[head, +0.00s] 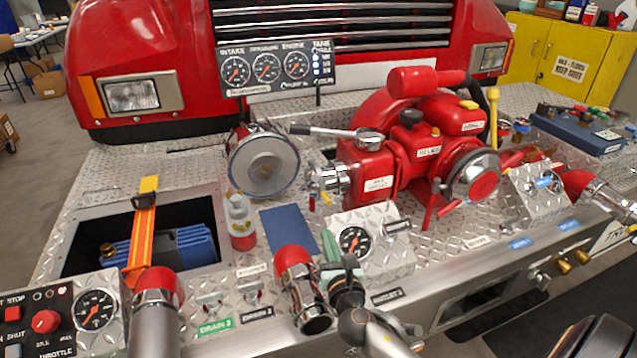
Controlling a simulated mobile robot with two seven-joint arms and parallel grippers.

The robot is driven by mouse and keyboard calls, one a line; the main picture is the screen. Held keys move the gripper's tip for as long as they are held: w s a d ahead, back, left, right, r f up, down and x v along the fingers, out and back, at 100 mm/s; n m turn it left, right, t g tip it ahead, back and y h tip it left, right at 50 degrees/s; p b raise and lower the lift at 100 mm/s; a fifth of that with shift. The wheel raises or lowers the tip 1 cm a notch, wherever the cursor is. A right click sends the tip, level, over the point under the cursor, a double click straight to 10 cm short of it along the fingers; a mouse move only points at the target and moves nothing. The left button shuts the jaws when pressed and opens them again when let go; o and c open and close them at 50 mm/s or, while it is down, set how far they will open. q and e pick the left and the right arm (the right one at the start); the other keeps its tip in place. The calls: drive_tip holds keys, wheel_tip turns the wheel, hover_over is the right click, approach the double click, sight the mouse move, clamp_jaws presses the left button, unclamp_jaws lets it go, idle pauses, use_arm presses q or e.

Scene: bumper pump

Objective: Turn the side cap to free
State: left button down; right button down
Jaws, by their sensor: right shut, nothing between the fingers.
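Several chrome fittings could be the side cap; I cannot tell which is meant. One is the round chrome cap with a red centre (478,180) on the right side of the red pump (395,165). Another is the small chrome fitting (331,178) on the pump's left side. A large grey-faced round cap (264,165) stands left of the pump. My right gripper (349,264) is shut and empty, in front of the gauge box (372,240) and just right of the red-collared chrome outlet (302,285). It appears apart from the pump's caps. My left gripper is out of view.
An open well (75,225) with an orange strap (142,235) is further left. Another red-collared outlet (157,290) stands front left. Bare tread plate (465,225) lies right of the gauge box.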

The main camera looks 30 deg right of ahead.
approach(314, 184)
wheel_tip(314, 184, down, 3)
drive_tip(key=w, duration=0.3)
drive_tip(key=w+d+r, duration=0.1)
drive_tip(key=w+d+r+p, duration=0.1)
drive_tip(key=shift+w+r, duration=0.15)
drive_tip(key=shift+r, duration=0.2)
drive_tip(key=shift+w+d, duration=0.1)
drive_tip(key=shift+w, duration=0.1)
